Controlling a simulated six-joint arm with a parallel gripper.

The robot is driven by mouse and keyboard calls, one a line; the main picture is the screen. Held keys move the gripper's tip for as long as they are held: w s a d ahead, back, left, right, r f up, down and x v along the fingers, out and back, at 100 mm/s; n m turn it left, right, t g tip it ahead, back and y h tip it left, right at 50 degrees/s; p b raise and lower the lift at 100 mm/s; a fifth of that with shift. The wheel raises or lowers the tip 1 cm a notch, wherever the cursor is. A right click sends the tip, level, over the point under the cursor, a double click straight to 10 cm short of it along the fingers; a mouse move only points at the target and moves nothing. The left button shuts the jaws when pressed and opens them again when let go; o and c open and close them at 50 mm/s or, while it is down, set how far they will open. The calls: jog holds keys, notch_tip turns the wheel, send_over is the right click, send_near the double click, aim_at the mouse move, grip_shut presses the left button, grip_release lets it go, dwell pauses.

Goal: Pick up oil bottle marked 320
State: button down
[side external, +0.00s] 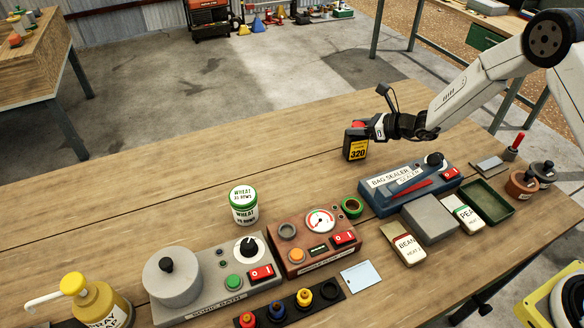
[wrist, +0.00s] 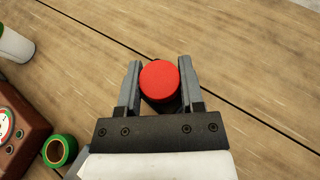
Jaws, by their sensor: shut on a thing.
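The oil bottle marked 320 (side external: 356,147) is dark with a yellow label and a red cap. In the side external view it is upright behind the bag sealer, at or just above the table; I cannot tell whether its base touches. My gripper (side external: 368,129) is shut on it from the right.
The blue bag sealer (side external: 405,184) is just in front of the bottle. A brown gauge box (side external: 310,242), a green tape roll (side external: 352,207) and a wheat tin (side external: 244,205) stand to the left. The table behind and left of the bottle is clear.

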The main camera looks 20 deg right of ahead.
jog(key=shift+w+r, duration=0.1)
jog(key=shift+r, duration=0.75)
jog(key=s+r, duration=1.1)
jog(key=s, duration=0.3)
jog(key=shift+d, duration=0.3)
jog(key=shift+a+r, duration=0.1)
jog(key=shift+r, duration=0.05)
